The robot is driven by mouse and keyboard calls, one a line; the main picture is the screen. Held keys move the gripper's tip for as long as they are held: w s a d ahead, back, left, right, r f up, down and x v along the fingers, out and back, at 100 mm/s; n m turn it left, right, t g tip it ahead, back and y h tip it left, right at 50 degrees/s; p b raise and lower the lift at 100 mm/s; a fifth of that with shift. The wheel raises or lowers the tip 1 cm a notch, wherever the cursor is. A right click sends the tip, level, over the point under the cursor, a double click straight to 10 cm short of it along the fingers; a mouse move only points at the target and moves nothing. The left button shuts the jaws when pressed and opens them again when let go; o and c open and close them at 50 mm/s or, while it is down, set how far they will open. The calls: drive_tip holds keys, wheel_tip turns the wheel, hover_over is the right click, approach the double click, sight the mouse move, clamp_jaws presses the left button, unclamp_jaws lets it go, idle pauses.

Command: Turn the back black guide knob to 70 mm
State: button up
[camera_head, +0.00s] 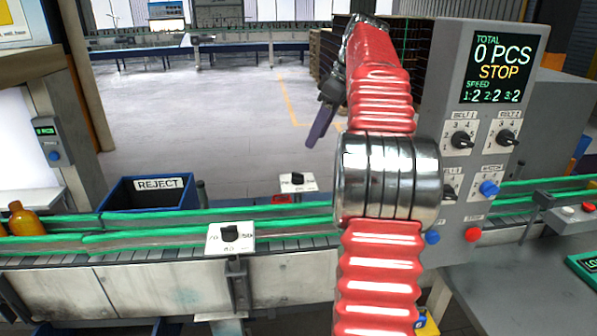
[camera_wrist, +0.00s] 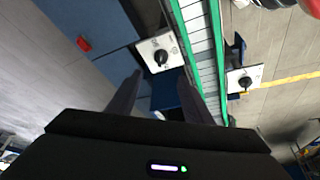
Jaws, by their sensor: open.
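The back black guide knob (camera_head: 297,179) sits on a white plate with printed numbers beyond the conveyor; its exact pointer setting is too small to read. In the wrist view the back knob (camera_wrist: 161,56) is just ahead of my fingertips, roughly centred between them. My gripper (camera_head: 320,120) is raised above and behind the conveyor, left of my red arm. In the wrist view my gripper (camera_wrist: 160,78) has its two fingers spread, with nothing between them touching the knob. The front black knob (camera_head: 230,233) is on the near side, also visible in the wrist view (camera_wrist: 245,82).
The conveyor (camera_head: 140,237) with green rails runs between the two knobs. A blue REJECT bin (camera_head: 148,205) stands behind it at left. An amber bottle (camera_head: 22,220) is at far left. A grey control panel (camera_head: 464,200) with knobs and buttons, its display reading STOP, stands right of my arm.

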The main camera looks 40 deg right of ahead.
sight(298, 173)
drive_tip(key=x, duration=1.3)
drive_tip(key=shift+a+f, duration=0.1)
drive_tip(key=shift+f, duration=0.05)
